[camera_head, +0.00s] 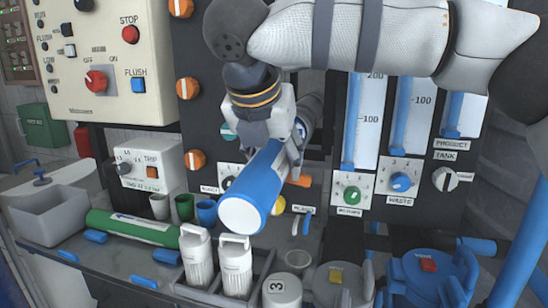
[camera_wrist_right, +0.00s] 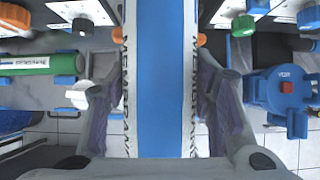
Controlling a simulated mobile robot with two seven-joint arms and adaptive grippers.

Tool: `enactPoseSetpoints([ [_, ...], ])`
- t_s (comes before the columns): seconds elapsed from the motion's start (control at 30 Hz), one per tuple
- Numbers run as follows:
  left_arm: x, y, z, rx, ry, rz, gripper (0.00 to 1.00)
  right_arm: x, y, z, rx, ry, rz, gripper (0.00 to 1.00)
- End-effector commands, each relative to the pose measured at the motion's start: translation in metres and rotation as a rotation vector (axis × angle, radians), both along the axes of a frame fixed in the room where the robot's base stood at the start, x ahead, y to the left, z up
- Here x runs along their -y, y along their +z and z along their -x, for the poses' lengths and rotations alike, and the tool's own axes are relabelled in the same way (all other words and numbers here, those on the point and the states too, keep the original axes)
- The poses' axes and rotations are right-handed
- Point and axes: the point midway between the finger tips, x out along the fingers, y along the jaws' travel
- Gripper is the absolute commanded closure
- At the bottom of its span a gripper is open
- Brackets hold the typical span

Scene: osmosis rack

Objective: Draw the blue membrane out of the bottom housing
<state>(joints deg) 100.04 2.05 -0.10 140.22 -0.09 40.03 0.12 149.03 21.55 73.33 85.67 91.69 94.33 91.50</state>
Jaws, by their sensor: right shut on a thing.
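The blue membrane (camera_head: 255,186) is a thick blue cylinder with white lettered strips and a white round near end. My right gripper (camera_head: 276,142) is shut on it from above, and it slants with its near end low and toward me. In the right wrist view the membrane (camera_wrist_right: 160,85) runs lengthwise between the two fingers. A dark cylinder (camera_head: 309,112) shows behind the membrane, partly hidden by my gripper. I cannot tell whether it is the bottom housing or whether the membrane's far end is inside it. My left gripper is not in view.
A green cylinder (camera_head: 135,228) lies on the bench at left beside small cups (camera_head: 183,206). Two white canisters (camera_head: 236,266) stand below the membrane. A blue lidded unit (camera_head: 428,276) is at lower right. Gauges and knobs (camera_head: 401,181) line the panel behind.

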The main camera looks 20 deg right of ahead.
Motion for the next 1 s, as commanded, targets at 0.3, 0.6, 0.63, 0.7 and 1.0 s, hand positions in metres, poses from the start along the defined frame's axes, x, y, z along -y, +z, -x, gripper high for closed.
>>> enactPoseSetpoints([
  [0.3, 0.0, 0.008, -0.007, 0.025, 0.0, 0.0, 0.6, -0.01, 0.002, 0.014, -0.003, 0.004, -0.001, 0.92],
  [0.6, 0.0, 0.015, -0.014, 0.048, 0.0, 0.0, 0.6, -0.017, 0.003, 0.025, 0.0, 0.005, 0.0, 0.92],
  [0.63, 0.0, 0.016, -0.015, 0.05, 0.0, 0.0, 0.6, -0.018, 0.003, 0.026, 0.0, 0.004, -0.001, 0.92],
  [0.7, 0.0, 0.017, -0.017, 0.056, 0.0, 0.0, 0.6, -0.02, 0.003, 0.029, 0.0, 0.004, -0.001, 0.92],
  [1.0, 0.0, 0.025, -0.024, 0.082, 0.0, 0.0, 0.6, -0.027, 0.003, 0.04, 0.001, 0.004, 0.0, 0.92],
])
